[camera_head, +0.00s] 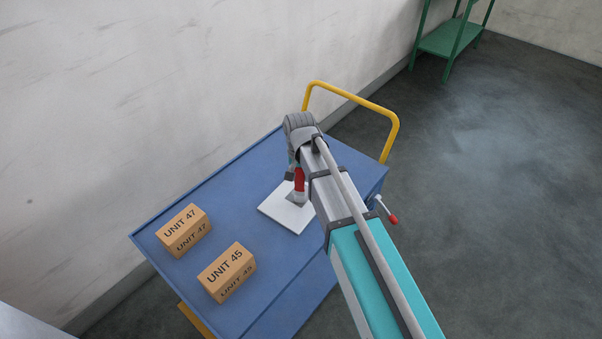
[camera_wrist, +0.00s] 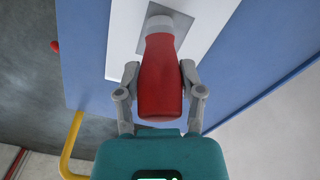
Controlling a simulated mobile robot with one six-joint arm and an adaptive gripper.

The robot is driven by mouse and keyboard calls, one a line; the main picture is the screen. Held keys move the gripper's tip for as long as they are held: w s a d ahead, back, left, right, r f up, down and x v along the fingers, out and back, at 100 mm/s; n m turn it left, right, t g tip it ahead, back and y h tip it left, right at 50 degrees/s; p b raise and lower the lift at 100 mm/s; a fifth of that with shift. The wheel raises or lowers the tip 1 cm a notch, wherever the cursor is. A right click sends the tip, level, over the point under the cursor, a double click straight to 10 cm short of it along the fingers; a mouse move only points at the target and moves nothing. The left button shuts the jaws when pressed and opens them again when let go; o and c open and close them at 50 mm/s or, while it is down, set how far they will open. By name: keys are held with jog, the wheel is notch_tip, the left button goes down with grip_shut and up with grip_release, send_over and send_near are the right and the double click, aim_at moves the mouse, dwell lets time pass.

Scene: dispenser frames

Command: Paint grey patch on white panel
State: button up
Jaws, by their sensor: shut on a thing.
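The white panel (camera_head: 274,208) lies flat on the blue cart top, partly hidden by my arm; it also shows in the wrist view (camera_wrist: 120,40). A grey patch (camera_wrist: 153,8) shows on the panel, partly covered by the held bottle. My gripper (camera_wrist: 160,76) is shut on a red bottle (camera_wrist: 160,85) with a pale grey end (camera_wrist: 160,22), one finger on each side. In the head view the red bottle (camera_head: 299,180) is roughly upright over the panel, its pale end down. I cannot tell whether that end touches the panel.
Two boxes, UNIT 47 (camera_head: 184,231) and UNIT 45 (camera_head: 227,272), stand on the cart (camera_head: 225,205) left of the panel. A yellow handle (camera_head: 375,106) rises at the cart's far end. A wall runs behind it. A green shelf (camera_head: 447,40) stands far back.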

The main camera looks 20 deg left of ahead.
jog(key=shift+s+a, duration=0.25)
jog(key=shift+s, duration=0.35)
jog(key=shift+s+a, duration=0.2)
jog(key=shift+s, duration=0.4)
jog(key=shift+r+p, duration=2.95)
jog(key=shift+p, duration=0.05)
jog(key=shift+r, duration=0.1)
jog(key=shift+r+p, duration=1.45)
jog(key=shift+p, duration=0.05)
jog(key=shift+a, duration=0.1)
